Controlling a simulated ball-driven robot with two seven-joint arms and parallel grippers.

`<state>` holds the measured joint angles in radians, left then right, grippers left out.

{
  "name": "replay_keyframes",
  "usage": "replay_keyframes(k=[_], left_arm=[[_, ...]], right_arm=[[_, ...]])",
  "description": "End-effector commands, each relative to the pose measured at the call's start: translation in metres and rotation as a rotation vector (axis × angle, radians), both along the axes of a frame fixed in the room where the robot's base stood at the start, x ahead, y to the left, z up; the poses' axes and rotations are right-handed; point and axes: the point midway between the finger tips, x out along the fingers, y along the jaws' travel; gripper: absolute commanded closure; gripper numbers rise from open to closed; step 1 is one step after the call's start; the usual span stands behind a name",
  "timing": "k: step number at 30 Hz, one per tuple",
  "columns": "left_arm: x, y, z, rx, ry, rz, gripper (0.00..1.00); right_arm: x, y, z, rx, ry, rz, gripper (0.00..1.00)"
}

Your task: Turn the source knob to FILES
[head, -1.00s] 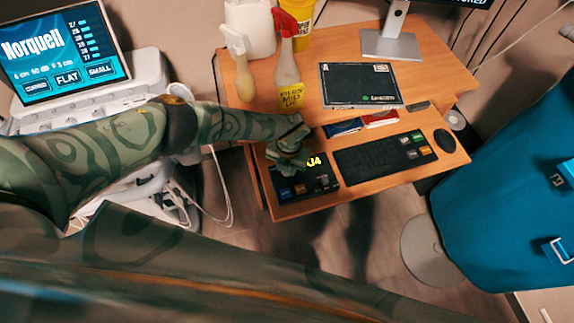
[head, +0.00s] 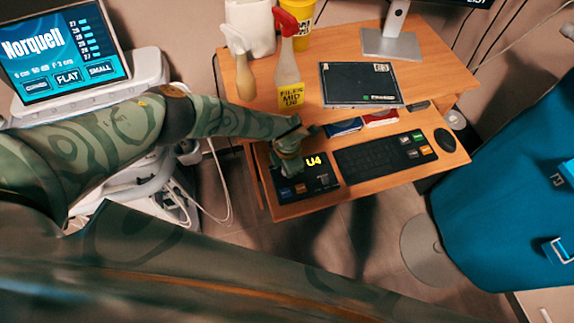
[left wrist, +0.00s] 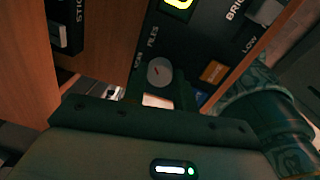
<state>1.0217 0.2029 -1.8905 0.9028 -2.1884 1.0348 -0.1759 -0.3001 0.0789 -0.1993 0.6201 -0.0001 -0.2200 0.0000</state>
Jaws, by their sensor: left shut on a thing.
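The dark control box (head: 317,184) lies at the desk's front left, with a lit yellow "U4" readout. My left gripper (head: 288,163) is down on its left part and hides the knob in the head view. In the left wrist view the round grey source knob (left wrist: 159,71) has a short red pointer line, and the word FILES is printed beside it. The gripper is shut on this knob; its fingers are only partly visible. Exactly which mark the pointer meets is hard to tell. My right gripper is not in view.
A yellow note (head: 291,96) reading "FILES MID U6" or similar stands behind the box. Spray bottles (head: 287,67), a tablet (head: 361,85), a keyboard (head: 371,157) and a mouse (head: 445,140) share the desk. The monitor's cut-off screen (head: 478,2) ends in "LIST".

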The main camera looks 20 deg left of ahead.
Motion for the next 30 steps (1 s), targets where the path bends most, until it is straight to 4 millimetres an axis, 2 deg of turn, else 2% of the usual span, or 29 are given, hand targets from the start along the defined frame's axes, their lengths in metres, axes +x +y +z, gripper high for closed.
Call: replay_keyframes(k=[18,19,21,30], left_arm=[[-0.0009,-0.0006,-0.0006,-0.001,0.001,-0.047,0.95],[-0.0009,-0.0006,-0.0006,-0.001,0.001,-0.047,0.69],[-0.0008,-0.0006,-0.0005,-0.001,0.001,-0.046,0.50],[-0.0002,-0.0002,0.0014,0.000,0.000,-0.044,0.50]], right_arm=[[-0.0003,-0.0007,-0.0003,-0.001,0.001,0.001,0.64],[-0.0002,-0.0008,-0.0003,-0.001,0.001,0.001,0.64],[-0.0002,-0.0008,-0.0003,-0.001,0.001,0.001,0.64],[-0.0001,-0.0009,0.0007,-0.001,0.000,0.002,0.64]])
